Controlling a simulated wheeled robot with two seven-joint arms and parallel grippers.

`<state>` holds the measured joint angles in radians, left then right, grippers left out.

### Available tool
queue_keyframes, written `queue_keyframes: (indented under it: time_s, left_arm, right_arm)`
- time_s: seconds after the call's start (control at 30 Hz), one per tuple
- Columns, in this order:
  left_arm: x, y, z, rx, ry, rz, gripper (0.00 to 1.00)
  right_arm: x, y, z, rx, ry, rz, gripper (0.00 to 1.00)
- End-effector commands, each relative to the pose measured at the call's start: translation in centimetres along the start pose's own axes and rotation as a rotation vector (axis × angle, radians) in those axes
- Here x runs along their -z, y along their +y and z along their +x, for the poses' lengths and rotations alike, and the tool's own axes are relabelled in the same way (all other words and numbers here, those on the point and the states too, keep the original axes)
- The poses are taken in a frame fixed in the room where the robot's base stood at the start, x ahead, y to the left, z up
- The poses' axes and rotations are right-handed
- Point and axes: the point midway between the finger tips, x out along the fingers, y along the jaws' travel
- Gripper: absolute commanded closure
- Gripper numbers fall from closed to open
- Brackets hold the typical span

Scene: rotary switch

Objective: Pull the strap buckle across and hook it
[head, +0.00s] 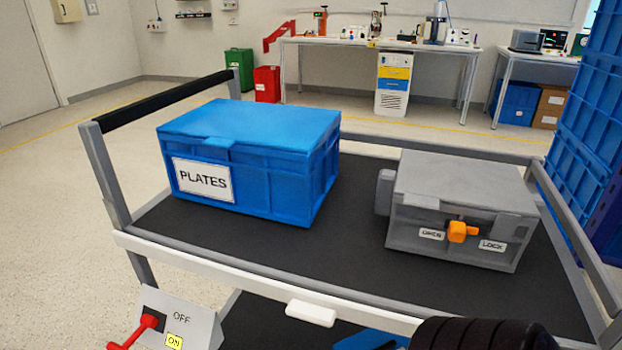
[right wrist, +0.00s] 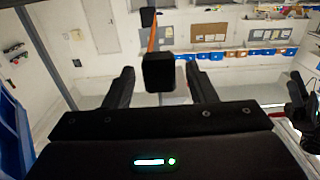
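In the right wrist view my right gripper (right wrist: 160,80) is open, with one black finger on each side of a gap. A black block (right wrist: 158,73), possibly the buckle, appears in the gap, with clear space on both sides. A thin orange strip (right wrist: 152,40), possibly the strap, runs up from it to a smaller black piece (right wrist: 148,17). I cannot tell its depth from the fingers. In the head view no strap or buckle can be made out for certain, and neither gripper shows. A grey box (head: 465,180) bears an orange knob (head: 462,231) between OPEN and LOCK labels.
A blue PLATES box (head: 250,135) and the grey box stand on a cart (head: 350,225) with a dark top and raised rails. A red lever (head: 140,333) sits on an OFF/ON panel at lower left. Blue crates (head: 595,120) are stacked at right.

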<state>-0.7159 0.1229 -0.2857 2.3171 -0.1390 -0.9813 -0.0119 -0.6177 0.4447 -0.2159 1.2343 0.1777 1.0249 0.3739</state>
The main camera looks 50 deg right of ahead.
Motion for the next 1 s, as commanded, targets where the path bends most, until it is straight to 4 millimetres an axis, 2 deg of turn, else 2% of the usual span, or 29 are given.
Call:
queue_keyframes:
  time_s: [0.13, 0.23, 0.4, 0.6, 0.77, 1.0]
  left_arm:
    - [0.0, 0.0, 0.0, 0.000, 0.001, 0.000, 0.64]
    - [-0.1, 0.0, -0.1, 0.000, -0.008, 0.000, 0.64]
    - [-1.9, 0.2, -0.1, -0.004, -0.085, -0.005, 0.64]
    - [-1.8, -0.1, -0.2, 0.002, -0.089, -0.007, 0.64]
    - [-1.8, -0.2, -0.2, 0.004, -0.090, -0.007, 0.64]
    - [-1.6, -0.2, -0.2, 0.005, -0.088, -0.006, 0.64]
  right_arm:
    - [0.0, 0.0, -0.2, 0.000, 0.000, 0.000, 0.49]
    - [0.0, 0.0, -1.1, 0.000, -0.002, 0.001, 0.49]
    - [0.0, 0.0, -4.0, -0.001, -0.004, 0.000, 0.49]
    - [0.0, 0.0, -6.9, -0.001, -0.002, 0.000, 0.49]
    - [0.0, 0.0, -7.8, 0.000, 0.000, 0.000, 0.49]
    - [0.0, 0.0, -7.8, 0.000, 0.000, 0.000, 0.50]
